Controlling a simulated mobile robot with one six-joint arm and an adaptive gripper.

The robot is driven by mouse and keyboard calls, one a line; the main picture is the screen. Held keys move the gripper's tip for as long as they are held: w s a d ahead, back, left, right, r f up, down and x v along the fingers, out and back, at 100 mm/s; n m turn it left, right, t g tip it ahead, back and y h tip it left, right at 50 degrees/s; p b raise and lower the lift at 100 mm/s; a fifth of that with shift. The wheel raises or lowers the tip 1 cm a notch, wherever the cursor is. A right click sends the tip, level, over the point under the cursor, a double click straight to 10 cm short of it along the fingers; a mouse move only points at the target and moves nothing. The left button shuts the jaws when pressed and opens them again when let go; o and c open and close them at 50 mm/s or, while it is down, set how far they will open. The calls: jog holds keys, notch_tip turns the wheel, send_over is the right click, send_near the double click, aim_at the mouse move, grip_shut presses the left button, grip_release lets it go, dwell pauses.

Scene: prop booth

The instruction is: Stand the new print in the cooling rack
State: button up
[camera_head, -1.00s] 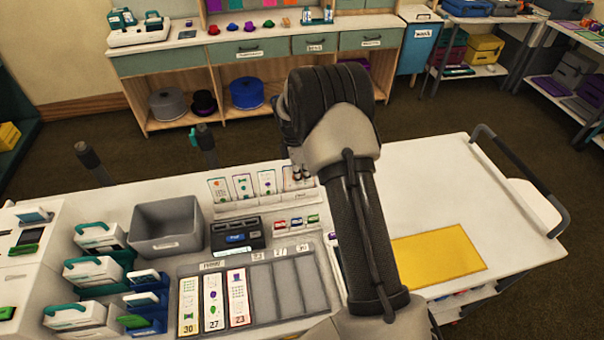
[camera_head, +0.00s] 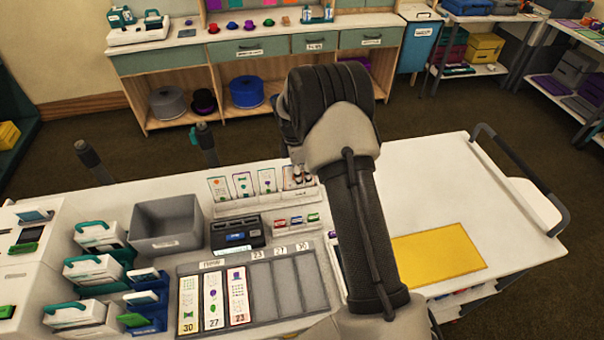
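A white rack (camera_head: 262,205) stands at the back of the white worktop, with several printed cards upright in it. The rightmost card (camera_head: 288,182) stands at the rack's right end, partly hidden by my arm. Small dark tips of my gripper (camera_head: 302,173) show beside this card, just left of my arm. Most of the gripper is hidden behind the arm, so I cannot tell whether it is open, or shut on the card.
A grey sorting tray (camera_head: 290,290) holds three cards at left; its other visible slots are empty. A grey bin (camera_head: 166,227) and a dark device (camera_head: 237,236) stand behind it. A yellow mat (camera_head: 438,257) lies right, with clear worktop behind it.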

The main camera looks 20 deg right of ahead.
jog(key=r, duration=0.4)
jog(key=a+r, duration=0.1)
jog(key=r, duration=0.7)
jog(key=shift+w+a, duration=0.15)
jog(key=shift+a, duration=0.05)
